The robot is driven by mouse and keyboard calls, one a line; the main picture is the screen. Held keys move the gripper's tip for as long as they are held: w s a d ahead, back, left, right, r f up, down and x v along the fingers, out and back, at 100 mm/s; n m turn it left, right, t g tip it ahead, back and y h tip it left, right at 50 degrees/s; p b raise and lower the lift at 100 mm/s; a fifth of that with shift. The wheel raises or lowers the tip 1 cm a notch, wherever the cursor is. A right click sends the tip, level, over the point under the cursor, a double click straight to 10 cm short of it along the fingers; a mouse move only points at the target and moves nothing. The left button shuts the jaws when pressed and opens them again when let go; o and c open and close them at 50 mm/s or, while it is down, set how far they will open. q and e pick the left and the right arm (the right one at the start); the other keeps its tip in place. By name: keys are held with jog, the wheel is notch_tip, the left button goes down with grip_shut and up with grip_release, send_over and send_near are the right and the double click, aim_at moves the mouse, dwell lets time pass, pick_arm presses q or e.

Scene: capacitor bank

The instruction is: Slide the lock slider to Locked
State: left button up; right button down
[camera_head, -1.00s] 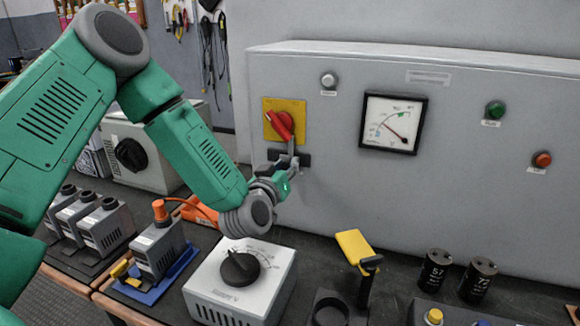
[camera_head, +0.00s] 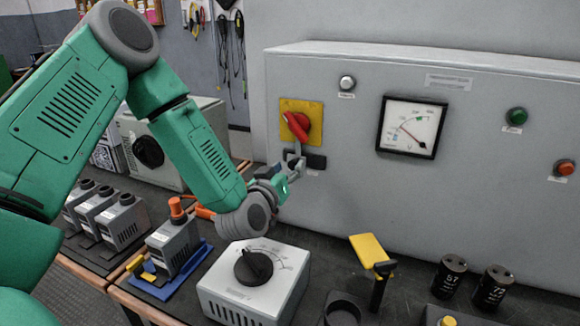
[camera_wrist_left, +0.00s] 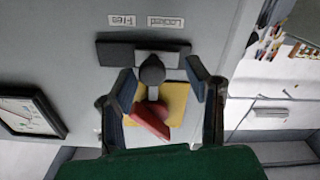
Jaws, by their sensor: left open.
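The lock slider (camera_wrist_left: 152,72) is a dark round knob on a dark track (camera_wrist_left: 114,54) with a lighter section. In the wrist view it stands between my left gripper's fingers (camera_wrist_left: 163,90), just below the left end of the "Locked" label (camera_wrist_left: 165,21); the "Free" label (camera_wrist_left: 122,20) is further left. The labels appear upside down. My left gripper is open around the knob; I cannot tell whether a finger touches it. In the head view the gripper (camera_head: 292,168) is at the track (camera_head: 316,161), partly hiding the slider. My right gripper is not in view.
A red rotary handle (camera_head: 296,125) on a yellow plate (camera_head: 314,107) sits right above the slider. A gauge (camera_head: 411,127) and buttons are further right on the panel (camera_head: 450,190).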

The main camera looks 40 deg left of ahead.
aim_at(290, 166)
pick_arm(q)
jog(key=v, duration=0.4)
jog(key=shift+s+d, duration=0.1)
jog(key=shift+s, duration=0.15)
jog(key=shift+s+f, duration=0.1)
jog(key=shift+s, duration=0.5)
